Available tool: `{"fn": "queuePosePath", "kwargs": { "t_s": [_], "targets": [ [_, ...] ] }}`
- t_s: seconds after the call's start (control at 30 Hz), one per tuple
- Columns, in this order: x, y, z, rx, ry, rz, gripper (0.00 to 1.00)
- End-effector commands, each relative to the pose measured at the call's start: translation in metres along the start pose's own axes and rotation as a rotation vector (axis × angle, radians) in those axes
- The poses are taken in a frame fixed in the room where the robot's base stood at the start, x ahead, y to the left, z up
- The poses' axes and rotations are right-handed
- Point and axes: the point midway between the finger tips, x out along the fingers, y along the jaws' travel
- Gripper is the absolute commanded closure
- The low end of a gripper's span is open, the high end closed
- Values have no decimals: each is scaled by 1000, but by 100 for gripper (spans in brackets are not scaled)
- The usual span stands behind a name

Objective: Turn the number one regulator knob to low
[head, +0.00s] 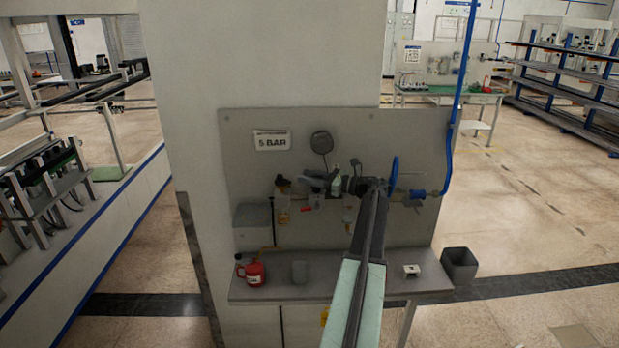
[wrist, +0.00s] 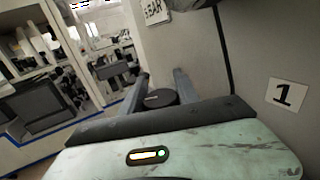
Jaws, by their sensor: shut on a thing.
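The regulator knob (wrist: 160,98) is a dark round cap in the wrist view. My gripper (wrist: 157,90) has one finger on each side of it and is shut on it. A white label with a black "1" (wrist: 287,95) is on the grey panel to the right. In the head view my gripper (head: 318,181) is at the row of fittings on the panel, below a round dark gauge (head: 321,142). My arm and gripper hide the knob there. I cannot read the knob's setting.
The grey panel (head: 400,140) carries a "5 BAR" sign (head: 272,140) and a blue pipe (head: 455,120). A shelf (head: 325,287) below holds a red can (head: 251,272) and small items. A dark bin (head: 459,266) stands at right. Open floor lies further right.

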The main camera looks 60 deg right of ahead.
Motion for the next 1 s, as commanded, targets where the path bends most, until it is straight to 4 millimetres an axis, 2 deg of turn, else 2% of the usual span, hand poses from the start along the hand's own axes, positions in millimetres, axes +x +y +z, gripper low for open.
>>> {"fn": "queuePosePath", "kwargs": {
  "t_s": [0.03, 0.5, 1.0],
  "targets": [
    [0, -4, 0, 0, 1, 39, 100],
    [-2, 8, 0, 0, 1, 352, 100],
    [-3, 12, 0, 0, 0, 430, 100]
  ]
}}
